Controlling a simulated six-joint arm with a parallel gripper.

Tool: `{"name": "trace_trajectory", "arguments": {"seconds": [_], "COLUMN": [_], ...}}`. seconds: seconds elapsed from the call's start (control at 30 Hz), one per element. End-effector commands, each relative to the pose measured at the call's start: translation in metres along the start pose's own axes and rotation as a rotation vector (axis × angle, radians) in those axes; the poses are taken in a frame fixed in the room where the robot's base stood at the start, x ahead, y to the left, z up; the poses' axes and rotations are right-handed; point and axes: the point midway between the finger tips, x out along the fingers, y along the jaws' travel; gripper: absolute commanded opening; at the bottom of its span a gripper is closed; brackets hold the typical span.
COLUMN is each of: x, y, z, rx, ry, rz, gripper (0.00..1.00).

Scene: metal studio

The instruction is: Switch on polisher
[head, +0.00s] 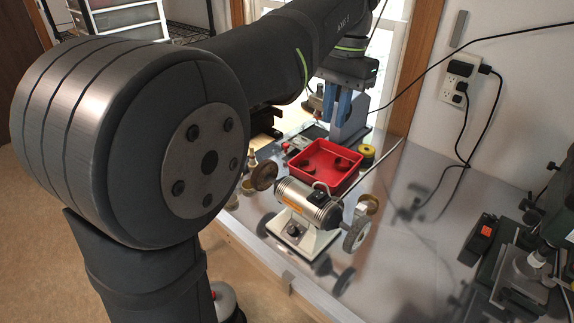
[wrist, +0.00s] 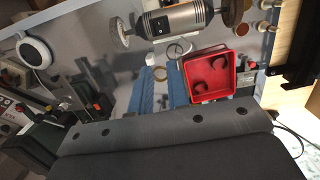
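The polisher (head: 310,207) stands on the metal table, with a silver motor body on a white base. It has a brown wheel (head: 263,175) at its left end and a grey wheel (head: 356,230) at its right end. A dark knob (head: 294,229) is on the front of the base. The polisher also shows at the top of the wrist view (wrist: 180,20), with a dark switch-like part (wrist: 158,25). My gripper (head: 336,105) has two blue fingers and is behind the polisher, apart from it. In the wrist view the fingers (wrist: 160,80) are apart, with nothing held between them.
A red tray (head: 326,168) with dark curved pieces sits just behind the polisher. A green machine (head: 535,265) stands at the right. Cables hang from a wall outlet (head: 460,68). The table right of the polisher is fairly clear.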

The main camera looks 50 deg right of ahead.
Motion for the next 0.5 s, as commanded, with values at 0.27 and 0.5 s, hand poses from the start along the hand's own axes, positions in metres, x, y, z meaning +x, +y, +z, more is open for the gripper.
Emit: {"name": "trace_trajectory", "arguments": {"seconds": [0.27,0.5], "x": [0.006,0.013], "y": [0.000,0.000], "z": [0.002,0.005], "rx": [-0.301,-0.683], "ry": [0.000,-0.001], "rz": [0.000,0.000], "gripper": [0.00,0.00]}}
